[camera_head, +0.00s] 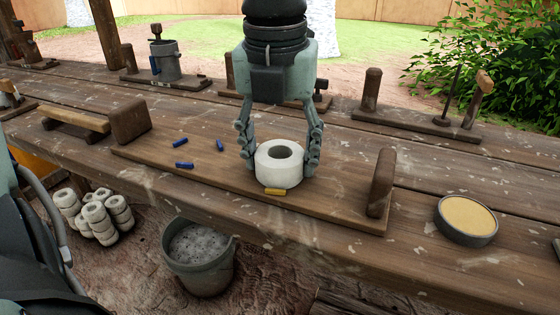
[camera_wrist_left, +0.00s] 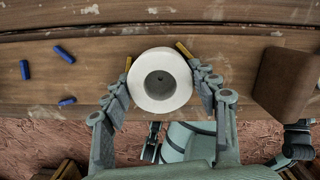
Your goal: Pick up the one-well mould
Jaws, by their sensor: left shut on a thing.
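The one-well mould is a short white cylinder (camera_head: 278,167) with one round hole in its top. In the left wrist view the mould (camera_wrist_left: 160,82) sits between the two fingertips (camera_wrist_left: 160,88). Whether its base touches the board is hard to tell. My right gripper does not show.
Several blue pegs (camera_head: 184,165) lie on the board left of the mould. A wooden block (camera_head: 381,183) stands at the board's right end. A round tan dish (camera_head: 466,218) sits farther right. A grey bucket (camera_head: 198,262) stands below.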

